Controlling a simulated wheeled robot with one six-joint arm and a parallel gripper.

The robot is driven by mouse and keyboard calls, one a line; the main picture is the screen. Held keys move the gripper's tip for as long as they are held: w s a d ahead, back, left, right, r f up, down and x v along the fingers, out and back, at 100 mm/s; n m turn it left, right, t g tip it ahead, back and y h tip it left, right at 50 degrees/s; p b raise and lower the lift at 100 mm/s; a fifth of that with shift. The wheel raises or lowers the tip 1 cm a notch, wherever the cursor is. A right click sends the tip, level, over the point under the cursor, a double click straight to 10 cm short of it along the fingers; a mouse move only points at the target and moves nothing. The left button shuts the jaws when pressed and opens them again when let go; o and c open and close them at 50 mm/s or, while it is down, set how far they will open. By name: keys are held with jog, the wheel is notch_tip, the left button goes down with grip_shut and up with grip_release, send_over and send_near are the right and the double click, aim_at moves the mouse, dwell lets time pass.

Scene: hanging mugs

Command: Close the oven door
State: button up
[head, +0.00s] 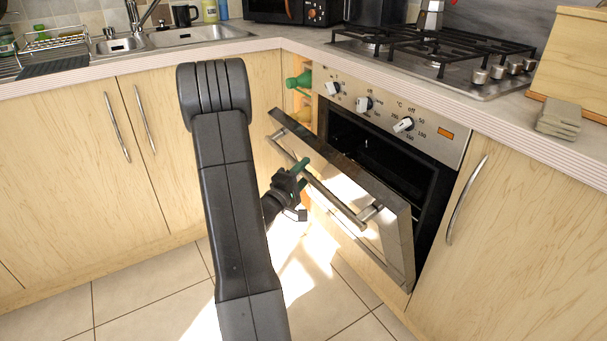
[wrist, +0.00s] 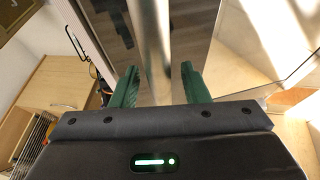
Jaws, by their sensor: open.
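The oven door (head: 385,203) hangs partly open in the head view, tilted outward at the top, with a gap to the dark oven cavity (head: 375,150). Its metal bar handle (head: 335,201) runs across the outer face. My gripper (head: 304,168) is at the left part of the handle, in front of the door. In the wrist view my gripper (wrist: 162,88) has its green fingers apart, and the handle (wrist: 150,40) runs up between them. Whether the fingers touch the handle I cannot tell.
A gas hob (head: 430,50) sits on the worktop above the oven. Cabinets (head: 70,170) stand at the left, and another cabinet door (head: 530,220) is right of the oven. Bottles (head: 300,80) fill a narrow rack left of the oven. The tiled floor (head: 150,290) in front is clear.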

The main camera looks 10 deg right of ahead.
grip_shut()
jog(key=shift+m+g+y, duration=0.5)
jog(key=shift+g+y, duration=0.1)
jog(key=shift+g, duration=0.2)
jog(key=w+d+r+p, duration=0.1)
jog(key=d+p, duration=0.1)
jog(key=d+r+p, duration=0.1)
jog(key=d+p, duration=0.2)
jog(key=w+d+r+p, duration=0.1)
jog(key=d+r+p, duration=0.1)
jog(key=p, duration=0.1)
jog(key=shift+w+d, duration=0.15)
jog(key=shift+w, duration=0.15)
jog(key=w+d+p, duration=0.2)
jog(key=d, duration=0.4)
jog(key=shift+w+r+y, duration=0.2)
jog(key=shift+r+y, duration=0.1)
jog(key=shift+r, duration=0.15)
grip_release()
